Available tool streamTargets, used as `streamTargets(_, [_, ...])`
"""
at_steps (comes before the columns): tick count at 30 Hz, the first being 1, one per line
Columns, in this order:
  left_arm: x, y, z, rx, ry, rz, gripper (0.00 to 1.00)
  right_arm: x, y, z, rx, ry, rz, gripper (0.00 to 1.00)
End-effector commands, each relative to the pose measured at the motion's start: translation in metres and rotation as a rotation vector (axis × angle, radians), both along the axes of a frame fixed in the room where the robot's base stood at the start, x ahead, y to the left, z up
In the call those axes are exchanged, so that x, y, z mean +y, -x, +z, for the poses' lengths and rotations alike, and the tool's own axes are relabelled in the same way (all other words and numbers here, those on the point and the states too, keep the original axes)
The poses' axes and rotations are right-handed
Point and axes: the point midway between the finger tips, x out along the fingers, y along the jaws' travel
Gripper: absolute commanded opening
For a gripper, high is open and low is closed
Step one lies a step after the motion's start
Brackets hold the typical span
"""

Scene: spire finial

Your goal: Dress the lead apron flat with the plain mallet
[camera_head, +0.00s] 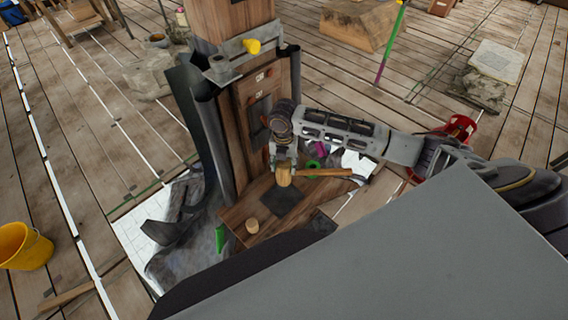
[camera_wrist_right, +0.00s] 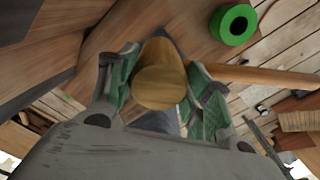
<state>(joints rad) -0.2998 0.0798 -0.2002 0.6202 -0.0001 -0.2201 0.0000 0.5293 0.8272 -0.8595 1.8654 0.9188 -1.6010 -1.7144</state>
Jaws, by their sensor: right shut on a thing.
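My right gripper (camera_head: 284,174) is shut on a wooden mallet. The mallet is over a wooden board (camera_head: 240,214) at the foot of a timber post, near a dark square patch (camera_head: 283,201) on the board. Dark grey sheet, apparently lead, hangs along the post's left side (camera_head: 188,100) and curls out at the bottom (camera_head: 172,229). I cannot tell which part is the apron. I cannot tell whether the mallet touches anything. My left gripper is out of view.
A small wooden cylinder (camera_head: 252,226) stands on the board's front part. A green roll (camera_wrist_right: 233,25) lies behind the mallet. A metal bracket (camera_head: 240,57) with a yellow knob is on the post above. A yellow bucket (camera_head: 24,246) is at far left. Plank floor is open at left.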

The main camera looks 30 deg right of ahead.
Motion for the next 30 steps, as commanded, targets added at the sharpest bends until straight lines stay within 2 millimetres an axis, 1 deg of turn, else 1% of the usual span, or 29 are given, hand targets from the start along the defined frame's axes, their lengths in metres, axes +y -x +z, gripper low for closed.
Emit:
streamTargets(11, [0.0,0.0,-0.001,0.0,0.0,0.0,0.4,0.0,0.0,-0.002,-0.001,0.0,-0.001,0.22])
streamTargets(28, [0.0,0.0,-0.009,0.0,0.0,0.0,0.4,0.0,0.0,-0.042,-0.001,0.0,0.0,0.22])
streamTargets(30, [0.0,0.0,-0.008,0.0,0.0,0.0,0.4,0.0,-0.001,-0.04,-0.001,0.0,0.0,0.22])
